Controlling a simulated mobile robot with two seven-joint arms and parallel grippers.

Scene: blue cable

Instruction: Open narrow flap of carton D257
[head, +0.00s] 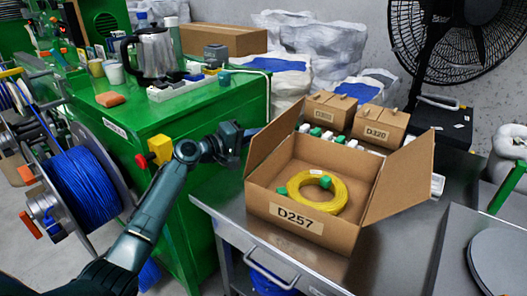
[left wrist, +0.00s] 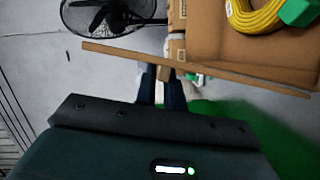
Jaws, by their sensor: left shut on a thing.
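Carton D257 (head: 262,203) stands on the metal table with its top open. A coil of yellow cable (head: 338,192) lies inside it, with a green piece on it. The carton's left flap (head: 272,139) stands up at a slant, and its right flap (head: 401,180) leans outward to the right. My left gripper (head: 249,133) is at the outer side of the left flap. In the left wrist view my gripper (left wrist: 161,76) is shut on the edge of this flap (left wrist: 230,77); the fingertips are partly hidden. My right gripper is not in view.
Two small cartons, one marked D320 (head: 379,127), stand behind on the metal table (head: 222,207). A green bench (head: 178,116) with a kettle (head: 155,52) stands at the left, beside a reel of blue cable (head: 83,188). A fan (head: 455,40) stands at the back right.

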